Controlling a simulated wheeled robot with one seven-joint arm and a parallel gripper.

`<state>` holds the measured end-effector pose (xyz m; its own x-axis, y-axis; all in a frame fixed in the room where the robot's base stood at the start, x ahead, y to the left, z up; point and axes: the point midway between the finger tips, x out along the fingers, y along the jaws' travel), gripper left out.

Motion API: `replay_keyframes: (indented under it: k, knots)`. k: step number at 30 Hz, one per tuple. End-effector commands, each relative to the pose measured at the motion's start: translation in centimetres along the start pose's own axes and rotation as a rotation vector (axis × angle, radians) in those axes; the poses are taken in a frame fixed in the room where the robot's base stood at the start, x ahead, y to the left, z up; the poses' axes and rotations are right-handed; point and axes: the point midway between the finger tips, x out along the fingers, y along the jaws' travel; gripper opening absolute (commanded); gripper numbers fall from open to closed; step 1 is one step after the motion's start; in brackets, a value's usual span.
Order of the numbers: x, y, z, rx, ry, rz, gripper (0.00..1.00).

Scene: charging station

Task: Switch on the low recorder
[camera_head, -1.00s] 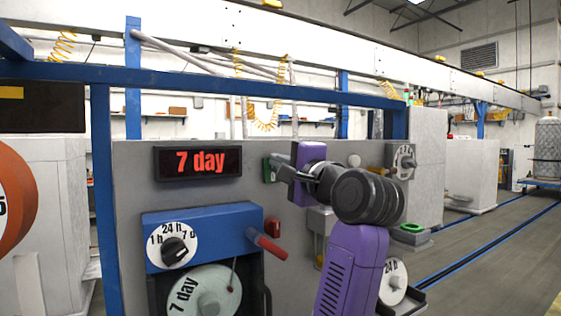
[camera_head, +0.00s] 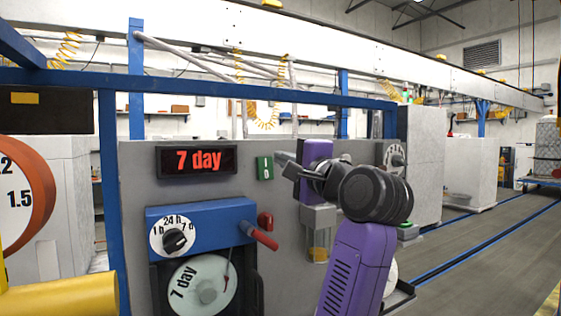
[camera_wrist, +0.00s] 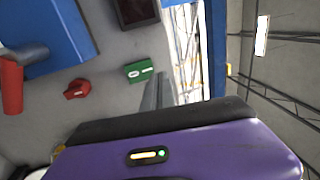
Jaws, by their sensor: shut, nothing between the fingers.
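A blue recorder unit (camera_head: 205,217) on the grey panel has a white dial (camera_head: 172,237) with a black knob, marked 1 h, 24 h and 7 d. Below it is a pale round disc (camera_head: 203,285) reading "7 day". A red-tipped lever (camera_head: 262,236) sticks out at its right. A red knob (camera_head: 265,220) is beside it. A green switch (camera_head: 264,168) is above; it also shows in the wrist view (camera_wrist: 139,70). My gripper (camera_head: 283,157) is shut and empty, its tips just right of the green switch. Contact cannot be told. No label names the low recorder.
A display (camera_head: 196,161) reads "7 day" in red. A grey box with a yellowish lower part (camera_head: 318,240) is on the panel below my wrist. Another dial (camera_head: 393,158) is partly behind my arm. A blue frame post (camera_head: 113,200) stands at left; open floor (camera_head: 470,265) lies at right.

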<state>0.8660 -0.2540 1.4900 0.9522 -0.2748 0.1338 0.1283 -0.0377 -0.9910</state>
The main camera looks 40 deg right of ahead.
Motion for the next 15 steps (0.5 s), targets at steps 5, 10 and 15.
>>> replay_keyframes:
  k: [5, 10, 15]
  knots:
    - [-2.4, -0.8, 0.0, -0.001, 0.002, -0.008, 0.0]
    - [-5.0, -1.6, -0.1, 0.0, 0.002, -0.009, 0.0]
    - [-6.9, -2.1, -0.1, 0.0, 0.002, -0.006, 0.0]
